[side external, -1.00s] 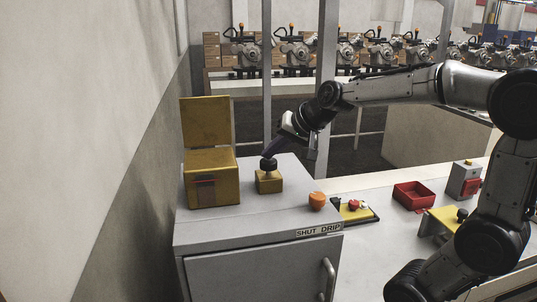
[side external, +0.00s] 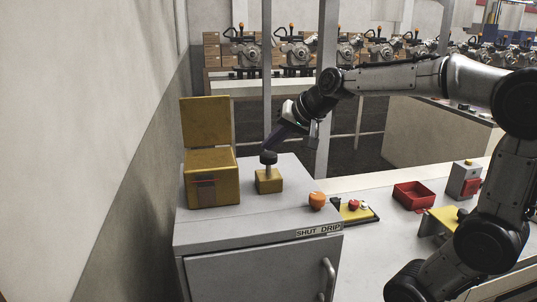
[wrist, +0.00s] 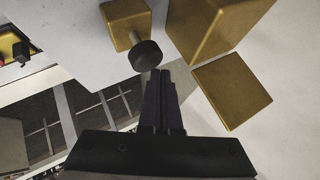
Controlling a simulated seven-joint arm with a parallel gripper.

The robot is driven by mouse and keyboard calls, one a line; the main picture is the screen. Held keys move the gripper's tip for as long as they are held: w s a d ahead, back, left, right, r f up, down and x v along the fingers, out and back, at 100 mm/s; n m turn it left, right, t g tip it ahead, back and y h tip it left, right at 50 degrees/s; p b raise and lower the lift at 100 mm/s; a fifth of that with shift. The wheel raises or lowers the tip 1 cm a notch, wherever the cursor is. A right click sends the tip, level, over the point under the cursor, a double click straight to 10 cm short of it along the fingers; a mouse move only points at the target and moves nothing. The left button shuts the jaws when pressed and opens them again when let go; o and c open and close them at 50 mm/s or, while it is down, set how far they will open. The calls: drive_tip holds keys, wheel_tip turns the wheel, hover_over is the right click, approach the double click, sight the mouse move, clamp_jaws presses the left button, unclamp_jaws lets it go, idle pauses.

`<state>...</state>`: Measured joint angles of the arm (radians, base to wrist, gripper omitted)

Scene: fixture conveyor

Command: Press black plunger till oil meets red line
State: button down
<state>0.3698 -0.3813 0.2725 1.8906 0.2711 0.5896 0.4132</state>
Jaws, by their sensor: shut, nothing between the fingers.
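The black plunger knob (side external: 268,157) stands raised on a grey stem above a small yellow block (side external: 269,183) on the grey cabinet top. It also shows in the wrist view (wrist: 146,55), just ahead of my fingertips. My gripper (side external: 271,148) is shut and empty, its fingertips at the knob's upper edge; I cannot tell if they touch it. A yellow box (side external: 213,190) with its lid raised stands left of the block. A dark, reddish window (side external: 205,189) is on its front. I cannot make out an oil level or red line.
An orange knob (side external: 317,200) sits on the cabinet's right side, above a "SHUT DRIP" label (side external: 318,230). To the right are a yellow panel with a red button (side external: 353,205), a red tray (side external: 413,196) and a grey box (side external: 464,180). A post stands behind.

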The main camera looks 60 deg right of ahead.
sight(272, 156)
drive_tip(key=shift+r, duration=0.3)
drive_tip(key=shift+r, duration=0.1)
drive_tip(key=shift+r, duration=2.45)
